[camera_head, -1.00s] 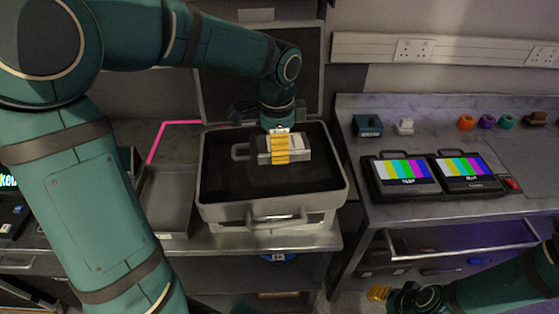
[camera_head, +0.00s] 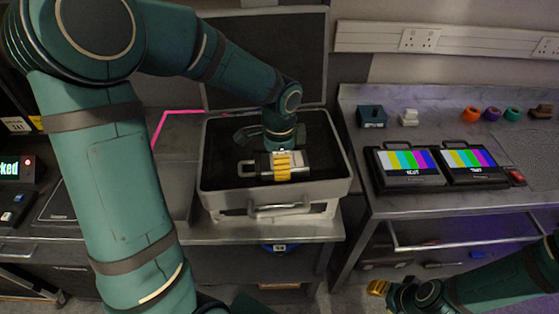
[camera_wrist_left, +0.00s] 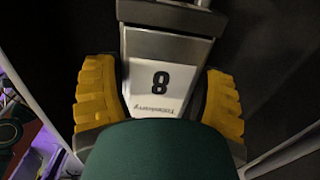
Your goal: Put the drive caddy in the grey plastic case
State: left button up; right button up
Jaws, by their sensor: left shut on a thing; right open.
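The drive caddy (camera_head: 262,166) is a grey block with a loop handle at its left end. In the left wrist view the caddy (camera_wrist_left: 158,75) shows a white label with the number 8. My left gripper (camera_head: 282,166) is shut on it, with a yellow finger on each side. The grey plastic case (camera_head: 225,186) stands open with its lid up behind and a dark lining. The caddy is over the case's interior; whether it touches the floor of the case I cannot tell. My right gripper (camera_head: 378,287) is open and empty at the lower right, away from the case.
Two monitors with colour bars (camera_head: 407,168) lie on the right bench, with a blue box (camera_head: 371,116) and several coloured rings (camera_head: 493,114) behind. The raised lid (camera_head: 285,60) stands close behind my left arm. A pink line (camera_head: 158,127) runs left of the case.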

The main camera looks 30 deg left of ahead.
pick_arm(q)
jog(key=o, duration=1.2)
jog(key=shift+f, duration=0.1)
jog(key=shift+o, duration=0.2)
notch_tip(320, 180, up, 12)
jog(key=p, duration=0.2)
